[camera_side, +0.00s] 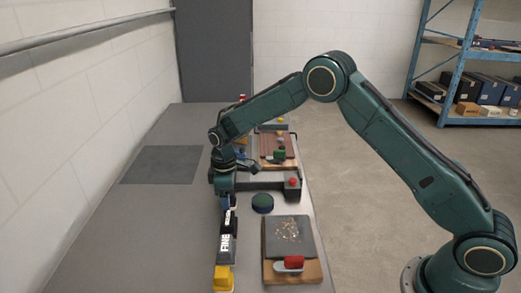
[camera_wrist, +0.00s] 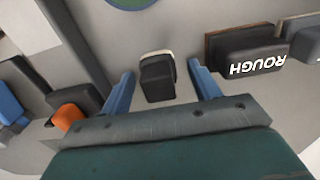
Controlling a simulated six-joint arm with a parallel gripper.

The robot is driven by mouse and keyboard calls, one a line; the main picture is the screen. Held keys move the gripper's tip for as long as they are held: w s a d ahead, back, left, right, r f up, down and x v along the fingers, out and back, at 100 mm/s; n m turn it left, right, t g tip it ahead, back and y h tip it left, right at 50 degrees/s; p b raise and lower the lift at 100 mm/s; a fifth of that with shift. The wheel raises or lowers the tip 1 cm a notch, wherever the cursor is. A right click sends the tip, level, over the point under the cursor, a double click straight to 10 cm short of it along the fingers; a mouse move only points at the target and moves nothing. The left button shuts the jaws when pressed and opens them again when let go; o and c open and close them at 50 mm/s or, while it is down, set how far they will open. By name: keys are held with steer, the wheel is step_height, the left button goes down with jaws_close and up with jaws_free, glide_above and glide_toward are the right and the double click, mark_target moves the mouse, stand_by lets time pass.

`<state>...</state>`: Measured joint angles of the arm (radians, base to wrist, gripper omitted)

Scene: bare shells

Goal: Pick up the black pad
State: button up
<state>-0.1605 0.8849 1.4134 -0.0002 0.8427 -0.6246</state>
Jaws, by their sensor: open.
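A black pad (camera_wrist: 157,80) with a pale layer along its far edge shows in the wrist view, between my gripper's two blue fingers. My gripper (camera_wrist: 160,70) is open, with a visible gap on each side of the pad. In the side view my gripper (camera_side: 228,203) points down over the row of objects on the table. There I cannot make out the pad between the fingers clearly.
A dark block marked ROUGH (camera_wrist: 250,63) stands right of the pad in the wrist view, an orange-topped block (camera_wrist: 70,117) left. In the side view are a FINE-marked block (camera_side: 227,242), a round green-topped thing (camera_side: 263,203) and a board with a red-handled tool (camera_side: 293,263).

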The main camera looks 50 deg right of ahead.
stand_by(0.4)
steer(key=c, duration=1.1)
steer(key=shift+r, duration=0.1)
step_height(320, 180, up, 20)
steer(key=shift+f, duration=0.1)
stand_by(0.4)
steer(key=shift+o, duration=1.1)
steer(key=shift+c, duration=0.4)
